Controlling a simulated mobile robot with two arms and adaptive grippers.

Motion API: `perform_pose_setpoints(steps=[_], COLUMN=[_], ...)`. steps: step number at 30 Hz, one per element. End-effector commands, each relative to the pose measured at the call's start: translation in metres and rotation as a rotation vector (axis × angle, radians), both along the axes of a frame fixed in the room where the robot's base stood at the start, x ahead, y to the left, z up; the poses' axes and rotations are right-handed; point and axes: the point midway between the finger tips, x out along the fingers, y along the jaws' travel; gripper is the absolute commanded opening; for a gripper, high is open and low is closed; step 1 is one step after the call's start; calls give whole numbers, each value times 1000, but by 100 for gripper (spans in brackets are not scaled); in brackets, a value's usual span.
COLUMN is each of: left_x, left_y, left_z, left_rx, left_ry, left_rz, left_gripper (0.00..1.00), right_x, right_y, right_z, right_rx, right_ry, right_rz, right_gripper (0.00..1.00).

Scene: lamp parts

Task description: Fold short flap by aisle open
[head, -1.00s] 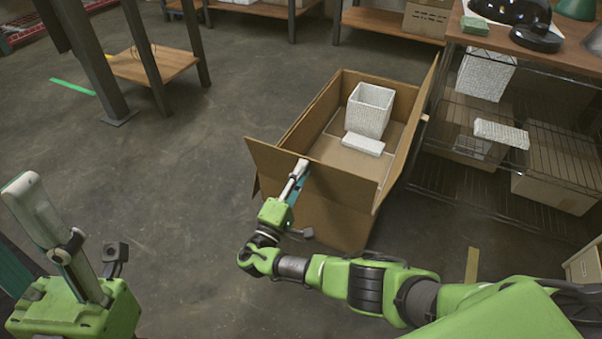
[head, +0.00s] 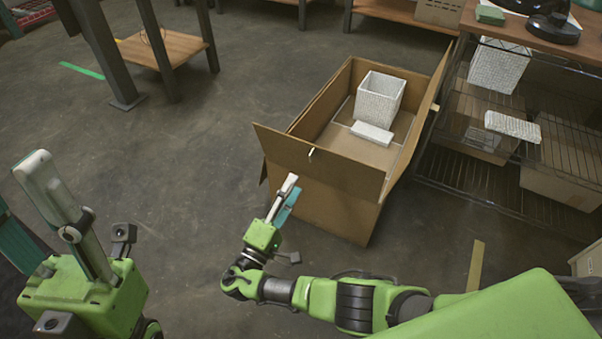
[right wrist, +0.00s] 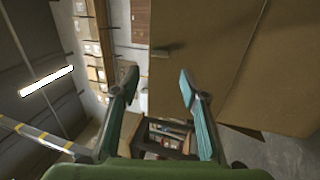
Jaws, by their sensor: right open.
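The open cardboard box (head: 335,208) stands on the floor. Its near short flap (head: 335,168) stands up at a tilt along the near end, with a small pale mark at its upper edge. My right gripper (head: 291,183) is open and empty, just outside this flap, and looks apart from it. In the right wrist view my right gripper's fingers (right wrist: 158,85) are spread, with a brown cardboard panel (right wrist: 215,65) filling the right side. My left gripper (head: 40,168) is at the far left, away from the box; its finger gap is hidden.
A white textured square shade (head: 380,98) and a white slab (head: 372,133) are inside the box. A wire shelf rack (head: 478,185) stands close on the right. A wooden low shelf (head: 165,50) with dark legs is at upper left. The floor left of the box is clear.

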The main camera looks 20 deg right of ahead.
Motion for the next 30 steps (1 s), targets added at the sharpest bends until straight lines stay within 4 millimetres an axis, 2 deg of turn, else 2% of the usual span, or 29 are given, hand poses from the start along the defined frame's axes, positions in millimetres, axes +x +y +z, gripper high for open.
perform_pose_setpoints(steps=[3,7,24,26,29,30], left_x=[0,0,0,0,0,0], left_y=[0,0,0,0,0,0], left_z=[0,0,0,0,0,0], left_rx=[0,0,0,0,0,0], left_ry=[1,1,0,0,0,0], left_rz=[0,0,0,0,0,0], left_gripper=[40,40,40,40,40,40], right_x=[-11,-16,-16,-15,-11,-10], right_y=[11,16,17,19,29,38], right_z=[-4,-6,-8,-15,-44,-60], right_rx=[-1,-1,5,29,126,186], right_ry=[1,0,6,33,134,191], right_rz=[0,0,3,15,65,99], right_gripper=[40,40,40,40,40,40])
